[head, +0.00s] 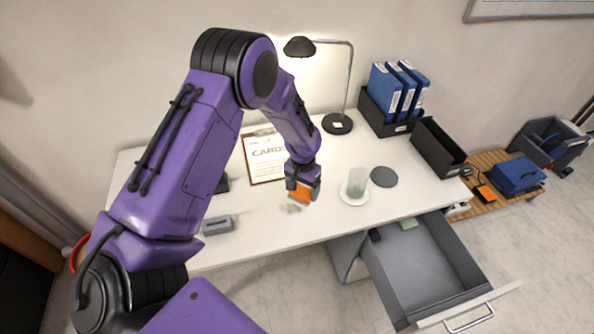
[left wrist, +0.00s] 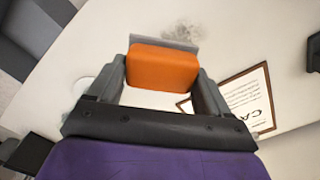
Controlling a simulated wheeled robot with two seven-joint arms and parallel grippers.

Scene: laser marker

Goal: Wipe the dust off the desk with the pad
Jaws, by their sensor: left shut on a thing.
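The orange pad (head: 299,191) is held by my left gripper (head: 300,188), low over the white desk (head: 255,225). In the left wrist view the orange pad (left wrist: 162,67), with a grey layer along its far side, sits between the two fingers of the gripper (left wrist: 165,80). Grey dust (head: 291,208) lies on the desk just in front of the pad. It also shows in the left wrist view as a dark smudge (left wrist: 183,31) beyond the pad. I cannot tell whether the pad touches the desk. My right gripper is not in view.
A glass (head: 357,181) on a white saucer (head: 353,199) stands right of the pad, beside a dark round coaster (head: 384,176). A clipboard (head: 262,163) lies behind, a grey stapler-like object (head: 218,225) left. An open drawer (head: 425,262) juts out at the front right.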

